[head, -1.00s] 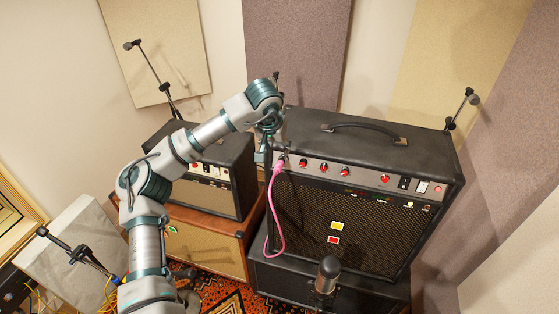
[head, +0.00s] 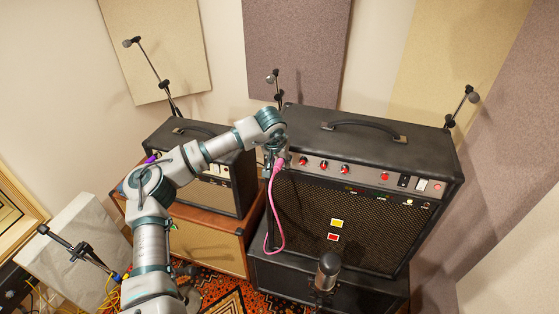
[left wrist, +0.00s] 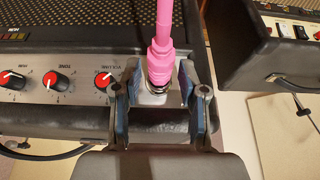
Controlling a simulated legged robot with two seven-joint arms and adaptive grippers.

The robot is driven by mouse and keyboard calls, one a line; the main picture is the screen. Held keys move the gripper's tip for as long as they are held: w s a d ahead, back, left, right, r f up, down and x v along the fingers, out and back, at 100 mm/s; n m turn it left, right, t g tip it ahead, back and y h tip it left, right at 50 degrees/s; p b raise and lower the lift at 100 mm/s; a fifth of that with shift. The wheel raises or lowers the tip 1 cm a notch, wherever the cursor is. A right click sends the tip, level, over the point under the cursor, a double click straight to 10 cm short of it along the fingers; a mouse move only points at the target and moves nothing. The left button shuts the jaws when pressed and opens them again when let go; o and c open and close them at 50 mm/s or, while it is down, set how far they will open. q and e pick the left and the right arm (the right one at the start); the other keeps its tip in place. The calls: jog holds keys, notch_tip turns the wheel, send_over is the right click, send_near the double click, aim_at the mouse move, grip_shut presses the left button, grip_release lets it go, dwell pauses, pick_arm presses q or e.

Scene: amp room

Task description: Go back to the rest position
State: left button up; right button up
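My left gripper (head: 277,157) is at the upper left corner of the large black amp's (head: 390,150) front panel. In the left wrist view its two fingers (left wrist: 160,98) stand apart on either side of a pink plug (left wrist: 161,62), with gaps between. The plug's metal tip is at the panel, beside the volume knob (left wrist: 103,79), and looks seated in a jack there. The pink cable (head: 271,215) hangs from the plug in a loop down the amp's front. My right gripper is not in view.
A smaller black amp (head: 240,180) stands left on a brown cabinet (head: 205,245), under my left arm. Microphones on stands (head: 328,270) (head: 470,95) (head: 130,42) surround the amps. A patterned rug (head: 225,298) covers the floor. Open air lies above the big amp.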

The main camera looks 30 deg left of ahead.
aim_at(276, 169)
pick_arm(q)
grip_shut()
jog(key=shift+s, duration=0.1)
dwell(0.5)
jog(key=shift+s+d+r, duration=0.1)
jog(key=shift+s+d, duration=0.05)
jog(key=shift+s, duration=0.5)
jog(key=shift+s+d+r, duration=0.1)
jog(key=shift+s+d, duration=0.05)
jog(key=shift+s, duration=0.5)
jog(key=shift+s+d+r, duration=0.1)
jog(key=shift+s+d, duration=0.05)
jog(key=shift+s, duration=0.5)
jog(key=s+d+f+m, duration=0.1)
jog(key=s+d+f, duration=0.2)
jog(key=d+f, duration=0.2)
jog(key=s+d+f+m, duration=0.1)
jog(key=s+d+f, duration=0.1)
jog(key=d+f, duration=0.3)
jog(key=s+d+f+h, duration=0.1)
jog(key=s+d+f, duration=0.2)
jog(key=d+f, duration=0.2)
notch_tip(276, 169, down, 4)
jog(key=shift+s+d+r+m, duration=0.2)
jog(key=shift+s+d+m, duration=0.15)
jog(key=shift+m, duration=0.05)
